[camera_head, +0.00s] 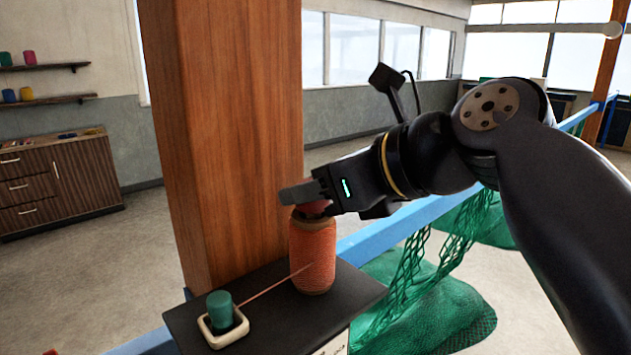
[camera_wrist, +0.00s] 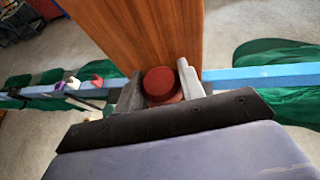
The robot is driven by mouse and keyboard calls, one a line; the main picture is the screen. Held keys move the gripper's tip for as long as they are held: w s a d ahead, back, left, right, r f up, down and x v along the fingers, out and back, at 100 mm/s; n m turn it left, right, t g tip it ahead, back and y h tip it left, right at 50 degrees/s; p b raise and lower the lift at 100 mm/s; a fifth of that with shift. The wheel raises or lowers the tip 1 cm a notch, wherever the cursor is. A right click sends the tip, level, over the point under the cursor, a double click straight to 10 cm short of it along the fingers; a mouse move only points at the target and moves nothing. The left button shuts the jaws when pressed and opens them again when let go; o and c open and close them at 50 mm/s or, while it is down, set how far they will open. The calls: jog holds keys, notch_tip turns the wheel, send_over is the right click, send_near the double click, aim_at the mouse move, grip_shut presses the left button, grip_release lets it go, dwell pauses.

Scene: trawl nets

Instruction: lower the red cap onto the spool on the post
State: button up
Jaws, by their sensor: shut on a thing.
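The red cap (camera_wrist: 162,84) is between the two fingers of my gripper (camera_wrist: 160,88) in the wrist view, and the fingers are shut on it. In the head view my gripper (camera_head: 312,198) is at the top of the orange spool (camera_head: 313,255), and a little of the red cap (camera_head: 317,208) shows below the fingers. The spool stands upright on a dark shelf (camera_head: 350,291) beside the wooden post (camera_head: 228,140). The cap appears at the spool's top; whether it touches the spool I cannot tell. In the wrist view the spool is hidden below the cap.
A green piece (camera_head: 219,308) stands in a small cream tray (camera_head: 238,336) left of the spool, with an orange thread running between them. The wooden post rises close behind. A blue rail (camera_head: 400,219) with green netting (camera_head: 430,300) passes behind at the right.

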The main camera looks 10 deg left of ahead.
jog(key=shift+f, duration=0.3)
jog(key=o, duration=1)
jog(key=shift+o, duration=0.2)
jog(key=shift+d+r, duration=0.1)
jog(key=v, duration=1)
jog(key=shift+s+d+b, duration=0.15)
jog(key=shift+d+b, duration=0.05)
jog(key=shift+b, duration=0.15)
jog(key=shift+a, duration=0.1)
jog(key=shift+p+x, duration=0.3)
jog(key=shift+x, duration=5)
jog(key=shift+r, duration=0.1)
